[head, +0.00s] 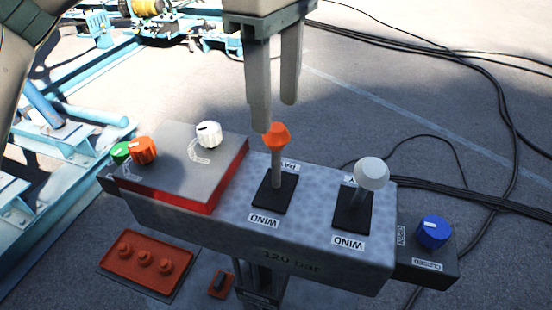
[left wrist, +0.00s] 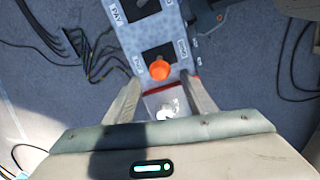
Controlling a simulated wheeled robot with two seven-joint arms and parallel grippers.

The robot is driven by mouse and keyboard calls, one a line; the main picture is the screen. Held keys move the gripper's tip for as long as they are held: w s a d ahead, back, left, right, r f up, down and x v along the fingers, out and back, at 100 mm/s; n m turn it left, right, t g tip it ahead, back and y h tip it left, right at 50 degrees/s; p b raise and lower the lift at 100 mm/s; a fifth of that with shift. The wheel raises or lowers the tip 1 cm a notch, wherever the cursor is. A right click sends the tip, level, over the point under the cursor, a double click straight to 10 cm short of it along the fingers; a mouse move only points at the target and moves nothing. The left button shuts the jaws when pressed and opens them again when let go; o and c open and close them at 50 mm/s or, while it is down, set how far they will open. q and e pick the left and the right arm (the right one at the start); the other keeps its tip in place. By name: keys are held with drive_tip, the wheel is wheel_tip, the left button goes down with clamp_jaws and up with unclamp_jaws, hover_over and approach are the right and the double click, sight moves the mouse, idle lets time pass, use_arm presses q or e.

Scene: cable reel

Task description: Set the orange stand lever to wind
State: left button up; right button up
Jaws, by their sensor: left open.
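The orange stand lever (head: 276,137) rises from a black slot plate on the grey control box (head: 325,262). A WIND label (head: 264,221) sits at the plate's near side and a partly hidden PAY label at its far side. The lever looks close to upright; I cannot tell its exact setting. My left gripper (head: 276,113) hangs just above and behind the orange knob, pointing down. In the left wrist view the orange knob (left wrist: 159,70) shows between the open fingertips, or just beyond them, with no clear contact. My right gripper is not in view.
A white-knobbed lever (head: 371,174) stands close on the right. A blue knob (head: 433,232) is beyond it. A raised red-sided panel (head: 195,178) with white, orange and green knobs is on the left. Black cables (head: 470,195) lie on the ground at right.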

sight(276, 188)
use_arm(q)
wheel_tip(276, 188, down, 13)
drive_tip(key=p, duration=0.4)
drive_tip(key=shift+p, duration=0.3)
clamp_jaws()
